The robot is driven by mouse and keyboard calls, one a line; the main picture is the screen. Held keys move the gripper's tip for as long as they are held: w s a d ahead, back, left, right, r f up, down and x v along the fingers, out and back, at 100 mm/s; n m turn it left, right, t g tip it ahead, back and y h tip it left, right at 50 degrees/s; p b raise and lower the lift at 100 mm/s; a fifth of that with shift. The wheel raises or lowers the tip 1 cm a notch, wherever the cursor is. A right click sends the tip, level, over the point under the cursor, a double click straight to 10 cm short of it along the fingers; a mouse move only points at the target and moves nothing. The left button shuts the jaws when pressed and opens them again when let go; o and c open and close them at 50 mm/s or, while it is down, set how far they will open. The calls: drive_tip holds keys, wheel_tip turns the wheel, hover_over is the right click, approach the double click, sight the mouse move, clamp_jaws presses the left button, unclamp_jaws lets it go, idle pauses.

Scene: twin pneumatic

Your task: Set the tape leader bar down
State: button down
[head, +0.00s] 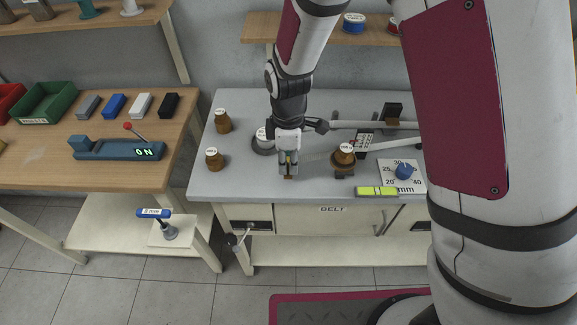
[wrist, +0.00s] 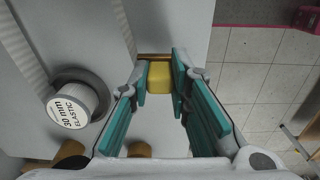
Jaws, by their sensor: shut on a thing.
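My gripper (head: 288,165) is over the front part of the grey table (head: 240,185), pointing down. In the wrist view, its teal fingers (wrist: 160,85) are closed on a small yellow block (wrist: 160,78), which I take to be the tape leader bar. A brown edge lies just beyond the block. In the head view only a small yellow-brown bit (head: 288,177) shows below the fingertips. I cannot tell whether the bar touches the table.
A white spool marked 30 mm elastic (wrist: 73,108) stands beside my gripper. Brown spools (head: 223,121) stand left, another (head: 344,155) right on a dark holder. A blue knob on a mm dial (head: 404,172) and a yellow-green level (head: 377,191) are further right.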

drive_tip(key=shift+f, duration=1.3)
drive_tip(key=shift+f, duration=0.1)
drive_tip(key=c, duration=1.5)
unclamp_jaws()
